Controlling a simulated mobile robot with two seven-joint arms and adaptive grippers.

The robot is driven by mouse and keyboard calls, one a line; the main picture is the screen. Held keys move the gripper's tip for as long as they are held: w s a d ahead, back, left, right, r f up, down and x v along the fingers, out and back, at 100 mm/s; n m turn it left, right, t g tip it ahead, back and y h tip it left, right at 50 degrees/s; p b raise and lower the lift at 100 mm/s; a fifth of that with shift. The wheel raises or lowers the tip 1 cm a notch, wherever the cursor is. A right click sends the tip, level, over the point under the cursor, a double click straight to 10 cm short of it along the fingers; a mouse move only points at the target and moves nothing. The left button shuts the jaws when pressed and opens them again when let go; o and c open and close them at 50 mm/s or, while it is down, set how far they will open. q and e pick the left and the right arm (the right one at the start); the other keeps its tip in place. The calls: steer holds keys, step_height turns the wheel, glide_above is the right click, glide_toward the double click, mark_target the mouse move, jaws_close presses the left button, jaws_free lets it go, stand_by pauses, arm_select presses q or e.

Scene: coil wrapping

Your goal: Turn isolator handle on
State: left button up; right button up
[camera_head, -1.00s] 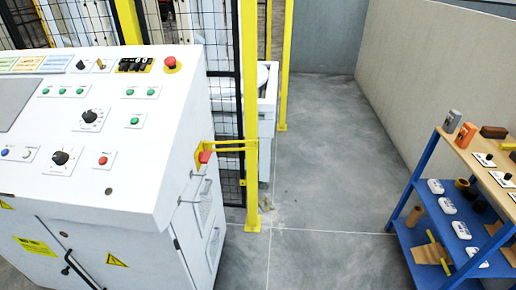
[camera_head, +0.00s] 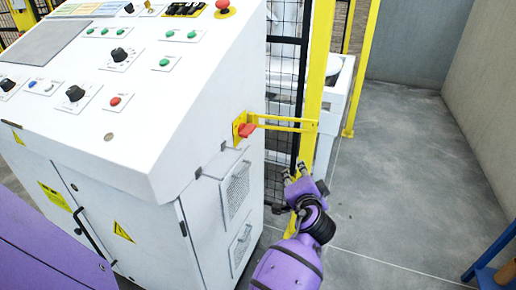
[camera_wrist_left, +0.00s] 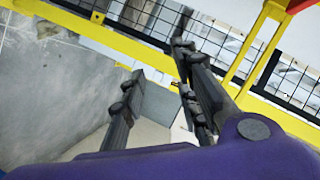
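The isolator handle (camera_head: 246,130) is red and sits on a yellow plate on the right side of the white control cabinet (camera_head: 170,150). A yellow bar runs from it to the yellow post. A red part, probably this handle, shows cut off at the top right corner of the left wrist view (camera_wrist_left: 299,5). My left gripper (camera_head: 293,171) is below and to the right of the handle, apart from it, in front of the post. Its two dark fingers are spread with nothing between them in the left wrist view (camera_wrist_left: 158,60). My right gripper is not in view.
The yellow post (camera_head: 317,75) and black mesh fence (camera_head: 284,115) stand close behind my left gripper. The cabinet top carries buttons, knobs and a red emergency stop (camera_head: 223,6). Grey floor (camera_head: 410,170) is open to the right. A blue shelf edge (camera_head: 492,252) shows at lower right.

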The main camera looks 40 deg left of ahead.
arm_select(q)
steer(key=w+a+r+n+g+y+b, duration=0.1)
steer(key=w+a+r+g+y+b, duration=0.1)
steer(key=a+r+g+y+b, duration=0.25)
steer(key=n+g+y, duration=0.1)
steer(key=g+y, duration=0.4)
glide_toward(252, 132)
steer(key=a, duration=0.6)
steer(key=w+a, duration=0.1)
steer(key=a, duration=0.2)
steer(key=shift+r, duration=0.1)
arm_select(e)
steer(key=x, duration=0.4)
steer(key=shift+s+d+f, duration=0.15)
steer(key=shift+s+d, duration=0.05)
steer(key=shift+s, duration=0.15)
arm_select(q)
jaws_close()
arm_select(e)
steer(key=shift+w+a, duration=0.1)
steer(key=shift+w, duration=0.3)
